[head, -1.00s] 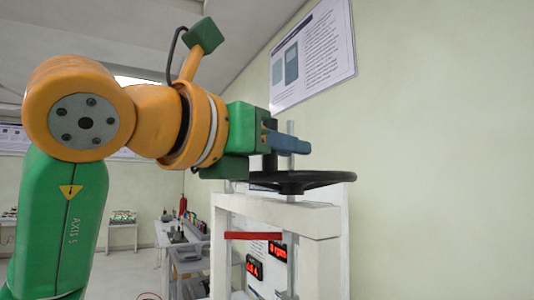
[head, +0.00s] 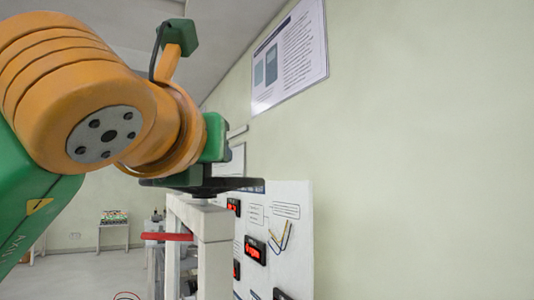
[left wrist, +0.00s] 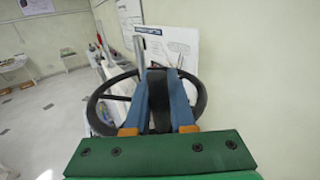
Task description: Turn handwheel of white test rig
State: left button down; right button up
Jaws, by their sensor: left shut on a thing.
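In the left wrist view the handwheel's rim (left wrist: 93,107) shows on both sides of my gripper. My left gripper (left wrist: 161,78) has its two blue fingers on either side of a dark upright part, which looks like the handwheel's handle (left wrist: 160,102), and is shut on it. In the head view its fingers are hidden behind my green and orange wrist. My right gripper is in neither view.
The rig's panel (head: 290,215) carries red displays and stands close to the pale green wall. A poster (head: 290,62) hangs above. A table (head: 113,224) stands far back left, with open floor around it.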

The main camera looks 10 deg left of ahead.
aim_at(206, 178)
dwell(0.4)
pick_arm(q)
jog(key=c, duration=0.9)
grip_release()
jog(key=shift+o, duration=0.7)
jog(key=shift+d, duration=0.2)
jog(key=shift+s, duration=0.1)
jog(key=s, duration=0.1)
jog(key=s+b, duration=0.2)
jog(key=shift+f, duration=0.25)
jog(key=s, duration=0.3)
jog(key=shift+s+d+r+b, duration=0.2)
jog(key=shift+s+d+b, duration=0.1)
jog(key=shift+s+b, duration=0.1)
